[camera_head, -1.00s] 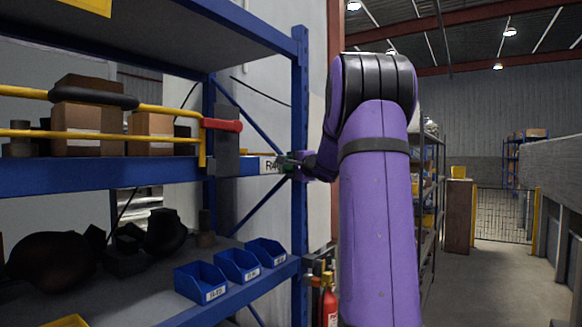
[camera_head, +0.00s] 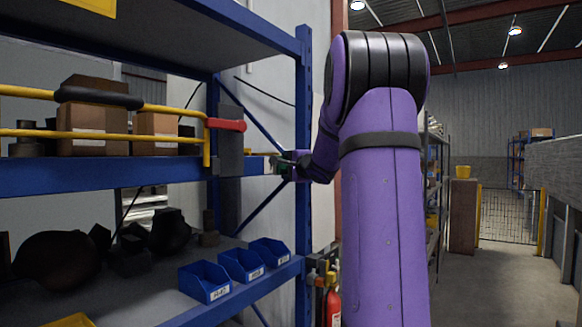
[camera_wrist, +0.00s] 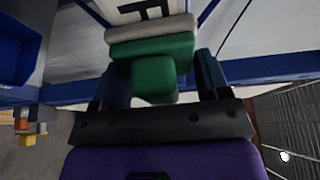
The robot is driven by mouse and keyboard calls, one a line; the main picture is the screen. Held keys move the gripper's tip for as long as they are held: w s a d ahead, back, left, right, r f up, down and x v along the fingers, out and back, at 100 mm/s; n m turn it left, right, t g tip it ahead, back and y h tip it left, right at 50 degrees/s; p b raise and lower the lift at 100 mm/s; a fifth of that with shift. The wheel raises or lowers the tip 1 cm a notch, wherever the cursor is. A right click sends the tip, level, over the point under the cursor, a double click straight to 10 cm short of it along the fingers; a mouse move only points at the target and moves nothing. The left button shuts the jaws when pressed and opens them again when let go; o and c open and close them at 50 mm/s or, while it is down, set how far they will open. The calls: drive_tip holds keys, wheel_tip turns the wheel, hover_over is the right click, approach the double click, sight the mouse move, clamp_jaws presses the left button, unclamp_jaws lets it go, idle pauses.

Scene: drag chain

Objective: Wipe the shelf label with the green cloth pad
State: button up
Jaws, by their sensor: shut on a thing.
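The green cloth pad (camera_wrist: 155,62) is a green block with a grey cloth face in the wrist view. My gripper (camera_wrist: 162,72) is shut on the block's narrower grip part, one finger on each side. The shelf label (camera_wrist: 148,10) is a white plate with black lettering just beyond the grey face; I cannot tell if they touch. In the head view my gripper (camera_head: 284,166) is at the right end of the blue shelf beam (camera_head: 110,174). It covers most of the label there, and only a thin pale part shows.
A yellow rail with a red handle (camera_head: 226,125) and a grey upright plate (camera_head: 230,145) stand just left of my gripper. The blue rack post (camera_head: 303,120) is close on its right. Blue bins (camera_head: 204,282) sit on the lower shelf. A red extinguisher (camera_head: 333,306) hangs below.

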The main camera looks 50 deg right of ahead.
sight(270, 166)
drive_tip(key=shift+s+a, duration=0.15)
drive_tip(key=shift+a, duration=3.25)
drive_tip(key=shift+s, duration=0.1)
drive_tip(key=shift+s+d, duration=0.15)
drive_tip(key=shift+s, duration=1.3)
drive_tip(key=shift+s+d, duration=0.15)
drive_tip(key=shift+s, duration=1.3)
drive_tip(key=shift+s, duration=0.15)
drive_tip(key=s, duration=0.2)
drive_tip(key=shift+s+d, duration=0.1)
drive_tip(key=shift+s, duration=0.25)
